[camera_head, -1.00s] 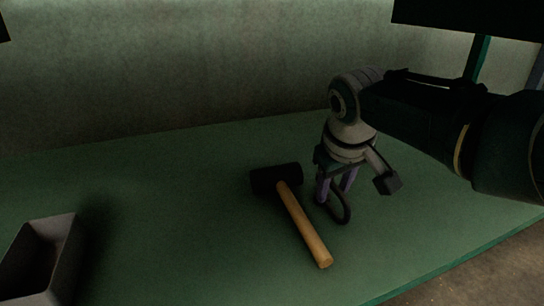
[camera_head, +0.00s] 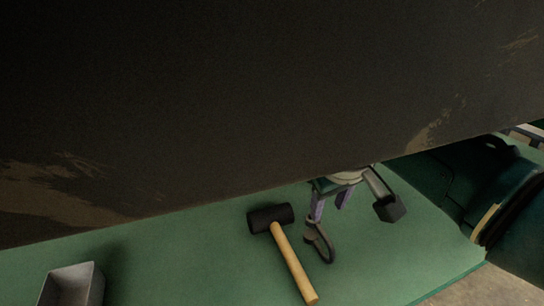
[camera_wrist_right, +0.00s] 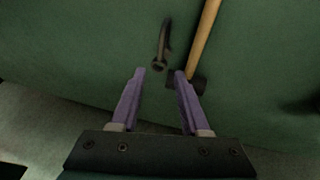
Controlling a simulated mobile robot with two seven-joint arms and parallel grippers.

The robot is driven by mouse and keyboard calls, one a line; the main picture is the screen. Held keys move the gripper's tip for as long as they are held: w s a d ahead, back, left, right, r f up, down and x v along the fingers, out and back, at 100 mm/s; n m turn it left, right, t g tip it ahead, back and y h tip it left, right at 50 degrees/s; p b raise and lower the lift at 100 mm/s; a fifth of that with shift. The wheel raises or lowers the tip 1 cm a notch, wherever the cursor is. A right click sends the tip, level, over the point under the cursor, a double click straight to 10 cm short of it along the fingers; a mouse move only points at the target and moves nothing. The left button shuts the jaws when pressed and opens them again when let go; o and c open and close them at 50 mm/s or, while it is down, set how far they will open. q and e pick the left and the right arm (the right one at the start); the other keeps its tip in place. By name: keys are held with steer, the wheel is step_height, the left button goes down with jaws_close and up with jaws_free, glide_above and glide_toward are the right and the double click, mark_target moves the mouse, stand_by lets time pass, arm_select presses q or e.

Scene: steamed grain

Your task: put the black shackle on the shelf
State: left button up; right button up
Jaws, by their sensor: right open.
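The black shackle (camera_head: 329,246) lies on the green table top, right of the mallet. In the right wrist view the shackle (camera_wrist_right: 163,45) shows ahead of the fingers, its near end close to the gap between the tips. My right gripper (camera_head: 329,215) points down just above and behind the shackle; it also shows in the right wrist view (camera_wrist_right: 159,72). Its purple fingers are apart with nothing held between them. Whether they touch the shackle I cannot tell. A large dark board (camera_head: 250,100) with worn, tan patches fills the upper head view; I cannot tell if it is the shelf.
A mallet with black head (camera_head: 270,217) and wooden handle (camera_head: 293,265) lies close left of the shackle. A grey open box (camera_head: 70,285) stands at the lower left. The green table (camera_head: 190,255) is bare between them. The dark board hides the table's back and part of my right arm.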

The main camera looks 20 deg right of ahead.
steer(key=s+a+r+y, duration=0.1)
steer(key=s+a, duration=0.1)
steer(key=s, duration=1.1)
steer(key=s+a+r+n+y, duration=0.1)
steer(key=s+a+r, duration=0.1)
steer(key=s, duration=1.1)
steer(key=shift+s+g, duration=0.3)
steer(key=shift+a, duration=0.1)
